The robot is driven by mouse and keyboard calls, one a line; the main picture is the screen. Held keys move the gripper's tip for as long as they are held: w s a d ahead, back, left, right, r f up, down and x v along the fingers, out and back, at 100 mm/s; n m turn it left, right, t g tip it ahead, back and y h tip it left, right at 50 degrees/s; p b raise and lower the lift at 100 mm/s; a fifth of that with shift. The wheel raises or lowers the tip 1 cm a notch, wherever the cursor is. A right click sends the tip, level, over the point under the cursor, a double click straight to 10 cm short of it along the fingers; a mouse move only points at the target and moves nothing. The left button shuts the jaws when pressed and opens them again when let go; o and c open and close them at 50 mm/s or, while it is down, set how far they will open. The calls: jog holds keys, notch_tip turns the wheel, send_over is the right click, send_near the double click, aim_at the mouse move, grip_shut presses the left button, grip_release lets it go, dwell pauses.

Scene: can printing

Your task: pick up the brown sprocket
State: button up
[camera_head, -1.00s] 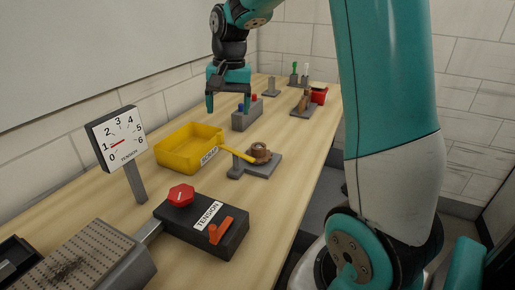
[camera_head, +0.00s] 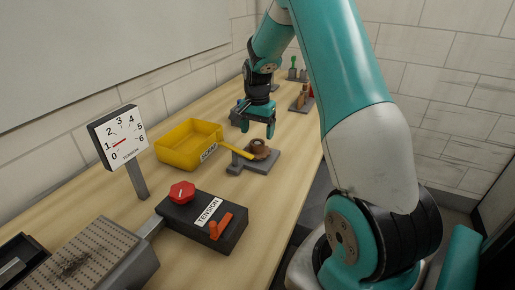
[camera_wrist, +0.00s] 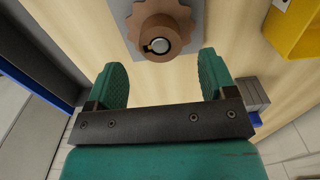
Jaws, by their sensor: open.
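The brown sprocket (camera_head: 259,148) sits on a grey plate (camera_head: 241,168) in the middle of the table. In the wrist view the sprocket (camera_wrist: 160,27) lies ahead of my fingertips, around a metal post with a dark key notch. My gripper (camera_head: 258,127) points down a little above the sprocket, with teal fingers. In the wrist view my gripper (camera_wrist: 162,75) is open, with nothing between its fingers. The sprocket lies roughly centred between the two fingers and apart from them.
A yellow bin (camera_head: 183,147) stands left of the plate, with a yellow lever (camera_head: 236,151) between them. A tension box (camera_head: 205,217) with a red knob and a dial gauge (camera_head: 119,137) are nearer. More stands are at the far end, partly hidden by my arm.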

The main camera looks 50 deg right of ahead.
notch_tip(320, 180, down, 5)
jog(key=shift+f+p, duration=0.1)
jog(key=shift+p, duration=0.6)
jog(key=c, duration=1)
jog(key=shift+c, duration=0.2)
notch_tip(320, 180, up, 20)
jog(key=b, duration=0.2)
notch_tip(320, 180, up, 4)
jog(key=p, duration=0.4)
send_over(258, 142)
jog(key=shift+a, duration=0.1)
